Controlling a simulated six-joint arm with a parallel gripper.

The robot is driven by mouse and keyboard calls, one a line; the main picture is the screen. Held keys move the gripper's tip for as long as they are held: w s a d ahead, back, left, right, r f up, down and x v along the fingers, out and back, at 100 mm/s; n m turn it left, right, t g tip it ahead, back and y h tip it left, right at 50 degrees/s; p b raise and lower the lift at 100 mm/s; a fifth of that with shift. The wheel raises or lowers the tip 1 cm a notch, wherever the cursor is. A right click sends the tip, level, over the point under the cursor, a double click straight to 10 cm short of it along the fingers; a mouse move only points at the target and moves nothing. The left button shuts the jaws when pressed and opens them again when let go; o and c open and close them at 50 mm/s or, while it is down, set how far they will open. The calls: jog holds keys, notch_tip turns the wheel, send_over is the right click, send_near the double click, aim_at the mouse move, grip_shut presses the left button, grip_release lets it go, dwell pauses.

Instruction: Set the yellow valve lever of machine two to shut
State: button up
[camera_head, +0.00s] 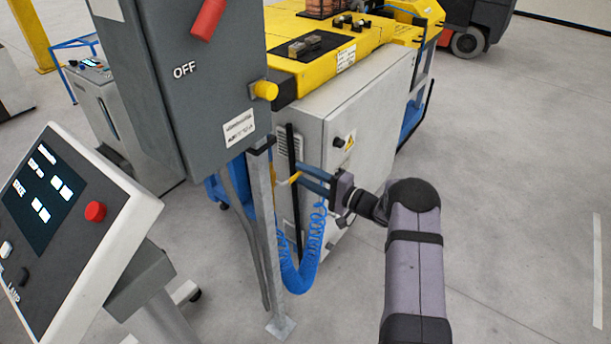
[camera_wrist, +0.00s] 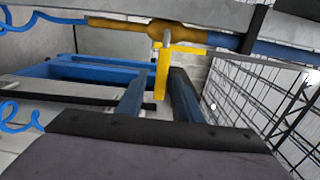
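The yellow valve lever (camera_wrist: 162,76) shows in the wrist view below a brass-coloured valve body on a pipe line. Its long part points down the picture, between the two blue fingers of my gripper (camera_wrist: 157,88). The fingers are apart, with a visible gap on each side of the lever, so my gripper is open around it. In the head view, my gripper (camera_head: 306,181) reaches left beside the grey post, and a small yellow bit of the lever (camera_head: 295,177) shows at its fingertips. The valve body is mostly hidden there.
A coiled blue hose (camera_head: 304,262) hangs just below my gripper. The grey post (camera_head: 268,235) carries a grey OFF switch box (camera_head: 195,110). A white-and-yellow machine (camera_head: 345,110) stands behind, and a tilted control panel (camera_head: 75,215) at left. The floor at right is clear.

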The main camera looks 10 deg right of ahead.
jog(key=shift+d, duration=0.1)
jog(key=b+v, duration=0.2)
jog(key=v, duration=0.5)
jog(key=shift+s, duration=0.1)
dwell(0.4)
